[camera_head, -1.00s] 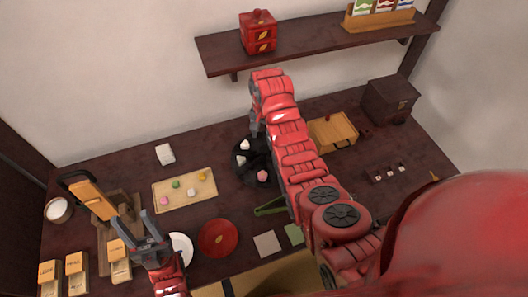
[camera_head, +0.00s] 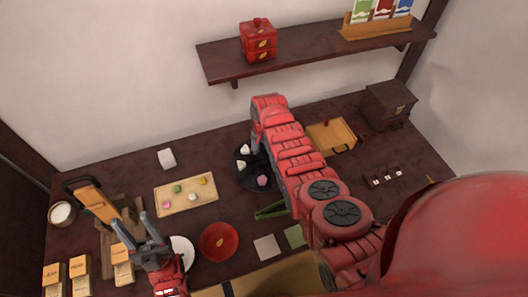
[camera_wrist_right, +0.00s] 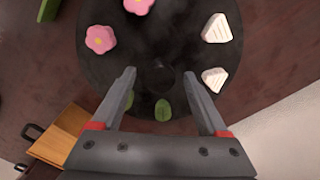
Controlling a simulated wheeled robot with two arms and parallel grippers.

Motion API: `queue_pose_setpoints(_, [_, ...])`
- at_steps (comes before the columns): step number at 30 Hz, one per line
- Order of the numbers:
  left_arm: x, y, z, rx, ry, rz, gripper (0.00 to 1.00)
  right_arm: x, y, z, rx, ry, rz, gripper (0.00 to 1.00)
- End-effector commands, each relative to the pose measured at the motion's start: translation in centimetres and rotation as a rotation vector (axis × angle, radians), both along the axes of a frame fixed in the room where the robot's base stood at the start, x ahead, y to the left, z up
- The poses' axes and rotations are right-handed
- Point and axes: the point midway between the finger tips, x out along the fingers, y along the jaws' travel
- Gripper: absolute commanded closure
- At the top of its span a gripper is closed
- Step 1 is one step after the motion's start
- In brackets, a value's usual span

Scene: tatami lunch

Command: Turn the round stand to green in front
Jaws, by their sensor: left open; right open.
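The round stand (camera_head: 247,184) is a black disc on the table, partly hidden by my right arm in the head view. It fills the top of the right wrist view (camera_wrist_right: 100,75). It carries pink flower-shaped pieces (camera_wrist_right: 100,39), white triangular pieces (camera_wrist_right: 217,28) and green pieces (camera_wrist_right: 163,110), with a dark knob (camera_wrist_right: 160,77) at its middle. In the head view, white and pink pieces show on its left and front; the green ones are hidden. My right gripper (camera_wrist_right: 160,74) is open above the stand, its fingers either side of the knob. My left gripper (camera_head: 134,232) is open and empty, at the front left.
A tray of small sweets (camera_head: 172,205) lies left of the stand. A red plate (camera_head: 218,241), a white plate (camera_head: 184,250) and a green tool (camera_head: 269,211) are in front. A wooden box (camera_head: 330,136) stands to the right. A shelf (camera_head: 310,55) hangs above.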

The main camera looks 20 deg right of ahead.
Motion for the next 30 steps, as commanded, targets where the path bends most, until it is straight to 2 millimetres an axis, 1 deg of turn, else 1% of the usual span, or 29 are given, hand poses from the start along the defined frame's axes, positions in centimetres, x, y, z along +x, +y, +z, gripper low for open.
queue_pose_setpoints(1, [0.00,0.00,0.00,0.000,0.000,0.000,0.50,-0.01,0.00,-0.01,0.000,0.000,0.000,0.29])
queue_pose_setpoints(2, [0.00,0.00,0.00,0.000,0.000,0.000,0.50,-0.01,0.00,-0.01,0.000,0.000,0.000,0.34])
queue_pose_setpoints(3, [0.00,0.00,0.00,0.000,0.000,0.000,0.50,-0.01,0.00,0.00,0.000,0.000,0.000,0.41])
queue_pose_setpoints(13, [0.00,0.00,0.00,0.000,0.000,0.000,0.50,-0.02,0.01,0.00,0.001,0.001,0.000,1.00])
queue_pose_setpoints(30, [0.00,0.00,0.00,0.000,0.000,0.000,0.50,-0.02,0.03,0.00,0.001,0.001,0.000,1.00])
